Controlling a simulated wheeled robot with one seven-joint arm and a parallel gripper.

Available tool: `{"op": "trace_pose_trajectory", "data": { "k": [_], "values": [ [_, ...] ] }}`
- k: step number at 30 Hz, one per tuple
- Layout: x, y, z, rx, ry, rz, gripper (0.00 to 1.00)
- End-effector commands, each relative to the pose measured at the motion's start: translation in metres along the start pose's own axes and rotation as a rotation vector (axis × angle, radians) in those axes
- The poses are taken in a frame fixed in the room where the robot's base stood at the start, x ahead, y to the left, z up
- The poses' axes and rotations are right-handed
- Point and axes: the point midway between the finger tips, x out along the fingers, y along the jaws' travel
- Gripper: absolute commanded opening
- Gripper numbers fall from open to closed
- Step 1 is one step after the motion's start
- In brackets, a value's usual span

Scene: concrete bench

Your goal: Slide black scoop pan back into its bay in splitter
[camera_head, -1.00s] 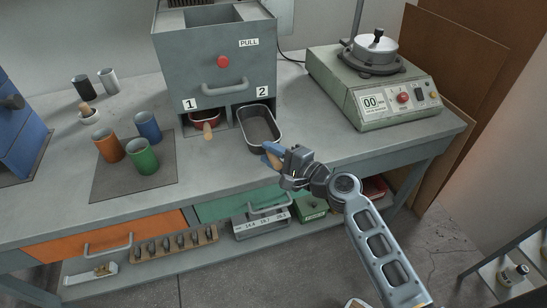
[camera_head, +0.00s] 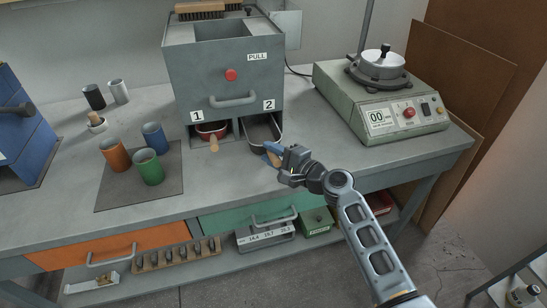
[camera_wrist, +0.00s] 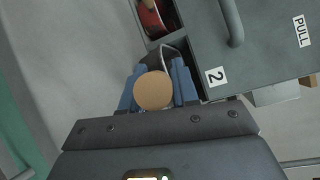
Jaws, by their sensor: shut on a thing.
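The black scoop pan (camera_head: 262,130) is partly inside bay 2 of the grey splitter (camera_head: 190,65), with its front part sticking out under the label 2. My gripper (camera_head: 271,153) is at the pan's near end, shut on its handle. In the wrist view the round tan handle end (camera_wrist: 153,91) sits between the two blue fingers of my gripper (camera_wrist: 158,88). The pan's body is mostly hidden there behind the handle and fingers. A red scoop pan (camera_head: 212,130) with a wooden handle sits in bay 1.
A green-grey shaker with a lidded pot (camera_head: 380,95) stands right of the splitter. Orange, blue and green cups (camera_head: 148,167) stand on a dark mat at left. The bench top in front of the splitter is clear.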

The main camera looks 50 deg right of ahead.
Motion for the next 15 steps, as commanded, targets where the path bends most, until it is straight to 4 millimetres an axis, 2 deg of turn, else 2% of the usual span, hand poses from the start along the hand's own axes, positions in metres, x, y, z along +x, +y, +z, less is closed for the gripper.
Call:
{"op": "trace_pose_trajectory", "data": {
  "k": [15],
  "values": [
    [0.025,-0.006,-0.014,-0.001,-0.001,-0.001,0.0]
  ]
}}
